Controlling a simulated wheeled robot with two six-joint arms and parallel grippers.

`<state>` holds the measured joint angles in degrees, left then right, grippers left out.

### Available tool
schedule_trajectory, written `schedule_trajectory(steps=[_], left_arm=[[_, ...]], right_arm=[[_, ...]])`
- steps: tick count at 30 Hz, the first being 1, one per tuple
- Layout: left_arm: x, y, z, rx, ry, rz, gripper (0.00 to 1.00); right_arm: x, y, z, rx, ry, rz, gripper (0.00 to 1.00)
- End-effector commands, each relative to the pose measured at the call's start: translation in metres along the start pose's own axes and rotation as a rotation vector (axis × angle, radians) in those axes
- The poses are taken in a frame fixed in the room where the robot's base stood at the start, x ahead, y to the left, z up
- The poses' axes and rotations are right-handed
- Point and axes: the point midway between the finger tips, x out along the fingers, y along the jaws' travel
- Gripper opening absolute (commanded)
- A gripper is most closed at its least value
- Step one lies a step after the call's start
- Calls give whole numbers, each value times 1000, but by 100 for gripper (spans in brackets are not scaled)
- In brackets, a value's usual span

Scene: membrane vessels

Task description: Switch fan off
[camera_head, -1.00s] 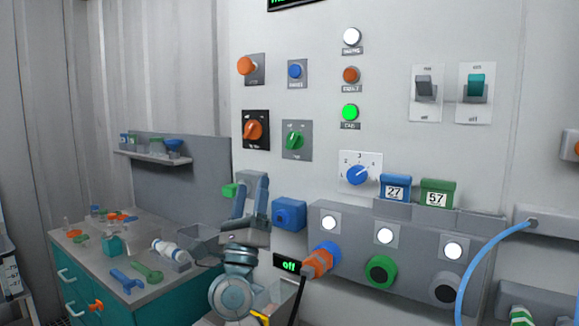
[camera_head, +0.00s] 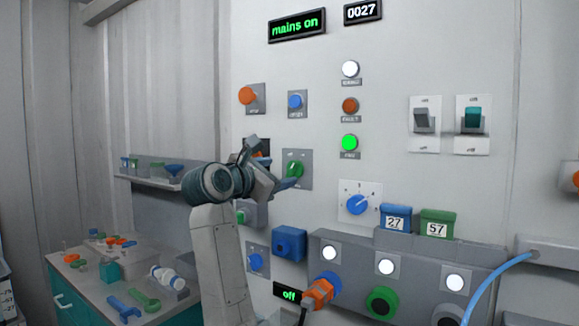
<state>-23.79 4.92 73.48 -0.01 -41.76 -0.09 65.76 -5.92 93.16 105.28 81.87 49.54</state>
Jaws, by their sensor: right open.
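My right gripper (camera_head: 271,164) is raised in front of the wall panel, open and empty, with its fingers spread. The green rotary knob (camera_head: 294,169) on a grey plate is just right of the fingers; whether they touch it I cannot tell. The orange knob on a black plate (camera_head: 264,148) is mostly hidden behind the gripper. A green lamp (camera_head: 349,143) is lit; its small label seems to read "fan". Two rocker switches, a grey one (camera_head: 424,119) and a teal one (camera_head: 473,118), are on the right. My left gripper is not in view.
The upper display (camera_head: 297,25) reads "mains on"; a small display (camera_head: 288,294) reads "off". An orange button (camera_head: 246,96), a blue button (camera_head: 295,101) and a blue dial (camera_head: 357,204) are nearby. A socket box (camera_head: 408,265) juts out below. A bench (camera_head: 182,297) with tools stands left.

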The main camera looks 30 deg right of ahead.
Motion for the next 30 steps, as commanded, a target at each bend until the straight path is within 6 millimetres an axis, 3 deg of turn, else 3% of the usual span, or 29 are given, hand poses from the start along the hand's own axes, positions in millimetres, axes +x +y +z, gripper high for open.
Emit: schedule_trajectory(steps=[3,9,22,29,30], left_arm=[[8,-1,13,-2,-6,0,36],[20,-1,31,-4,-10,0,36],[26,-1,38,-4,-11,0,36],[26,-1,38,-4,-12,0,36],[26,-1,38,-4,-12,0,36]], right_arm=[[24,1,3,-3,-4,-3,62],[49,0,2,-2,-3,0,62],[58,0,0,-1,-2,1,62],[58,0,0,-1,-2,1,19],[58,0,0,-1,-2,1,19]])
